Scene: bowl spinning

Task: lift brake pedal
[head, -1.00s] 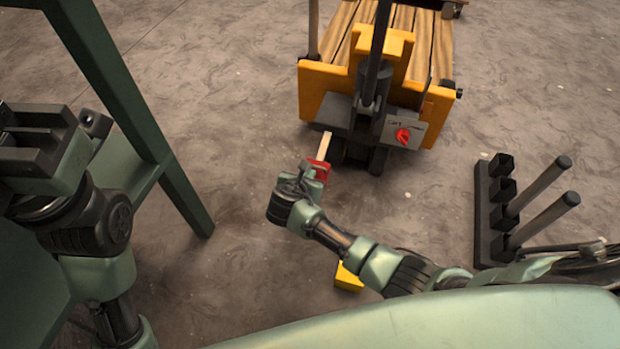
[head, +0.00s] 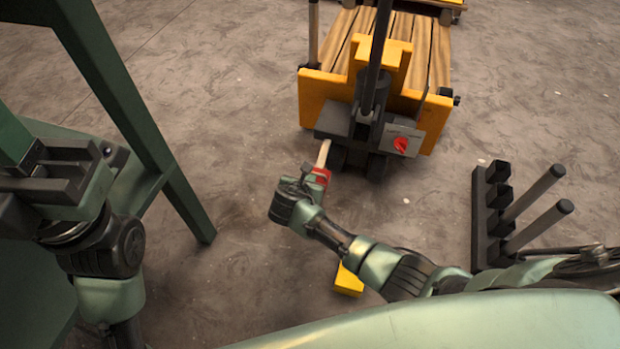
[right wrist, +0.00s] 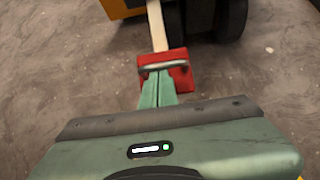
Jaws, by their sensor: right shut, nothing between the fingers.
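The brake pedal is a red plate (head: 322,175) on a pale bar (head: 323,153) that sticks out from the base of the orange machine (head: 325,95). In the right wrist view the red pedal (right wrist: 181,74) has a grey metal loop across it. My right gripper (head: 308,176) is low at the pedal and partly hides it in the head view. Its fingers (right wrist: 158,90) are shut together, with their tips at or under the loop; I cannot tell whether they touch. My left gripper (head: 62,172) is at the far left, away from the pedal; its finger gap is unclear.
A green frame (head: 130,110) stands on the left. A black rack (head: 487,215) with grey rods stands on the right. A yellow block (head: 348,281) lies below my right arm. The floor around the pedal is mostly clear.

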